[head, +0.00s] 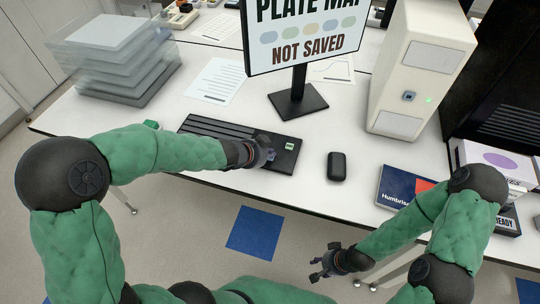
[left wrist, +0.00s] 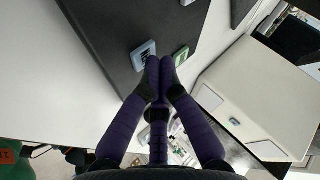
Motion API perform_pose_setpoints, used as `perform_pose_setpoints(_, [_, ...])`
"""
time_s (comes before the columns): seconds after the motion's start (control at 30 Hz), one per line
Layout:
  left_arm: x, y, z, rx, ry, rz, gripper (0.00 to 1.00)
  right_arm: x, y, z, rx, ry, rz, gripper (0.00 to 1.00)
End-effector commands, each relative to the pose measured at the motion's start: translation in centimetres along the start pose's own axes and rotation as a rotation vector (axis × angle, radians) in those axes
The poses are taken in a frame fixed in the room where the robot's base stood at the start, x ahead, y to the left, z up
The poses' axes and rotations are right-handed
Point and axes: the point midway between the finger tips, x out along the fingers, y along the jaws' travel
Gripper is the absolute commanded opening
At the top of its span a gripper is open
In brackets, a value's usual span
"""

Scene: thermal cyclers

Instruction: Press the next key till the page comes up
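The dark keyboard (head: 215,127) lies on the white bench below the monitor (head: 305,38), whose page reads "PLATE MAP" and "NOT SAVED". A green key (head: 290,146) is at its right end; it also shows in the left wrist view (left wrist: 181,55). A pale blue key (left wrist: 143,56) lies beside it in that view. My left gripper (head: 269,156) is over the keyboard's right part, fingers brought together. Its fingertips (left wrist: 161,64) appear between the two keys, overlapping the blue key's edge; contact cannot be told. My right gripper (head: 323,263) is empty, fingers spread, in front of the bench.
A black mouse (head: 337,166) lies right of the keyboard. A pale computer tower (head: 422,67) and a blue book (head: 398,187) are further right. Stacked clear trays (head: 120,62) stand at the left. A paper sheet (head: 217,82) lies behind the keyboard.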

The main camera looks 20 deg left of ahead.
Motion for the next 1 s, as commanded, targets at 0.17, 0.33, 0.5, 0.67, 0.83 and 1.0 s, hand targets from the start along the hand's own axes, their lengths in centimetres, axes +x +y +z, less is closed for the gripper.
perform_pose_setpoints(0.17, [-0.7, -0.5, -0.5, -0.001, -0.001, 0.001, 0.0, -1.0, -0.3, 0.0, 0.0, 0.0, 0.0, 0.4])
perform_pose_setpoints(0.33, [-1.0, -0.7, -0.7, -0.001, 0.0, 0.001, 0.0, -1.3, -0.5, 0.0, 0.0, 0.0, 0.0, 0.4])
perform_pose_setpoints(0.5, [-0.9, -0.6, -0.7, 0.0, 0.0, 0.001, 0.0, -1.2, -0.4, 0.0, 0.0, 0.0, 0.0, 0.4])
perform_pose_setpoints(0.67, [-1.1, -0.7, -0.8, 0.0, 0.0, 0.001, 0.0, -1.4, -0.5, 0.1, 0.0, 0.0, 0.0, 0.4])
perform_pose_setpoints(0.83, [-1.9, -1.4, -1.4, 0.0, 0.0, 0.001, 0.0, -2.5, -0.9, 0.1, 0.0, 0.0, 0.0, 0.4])
perform_pose_setpoints(1.0, [-3.0, -2.1, -2.2, 0.001, 0.0, 0.001, 0.0, -3.9, -1.4, 0.1, 0.0, 0.0, 0.0, 0.4])
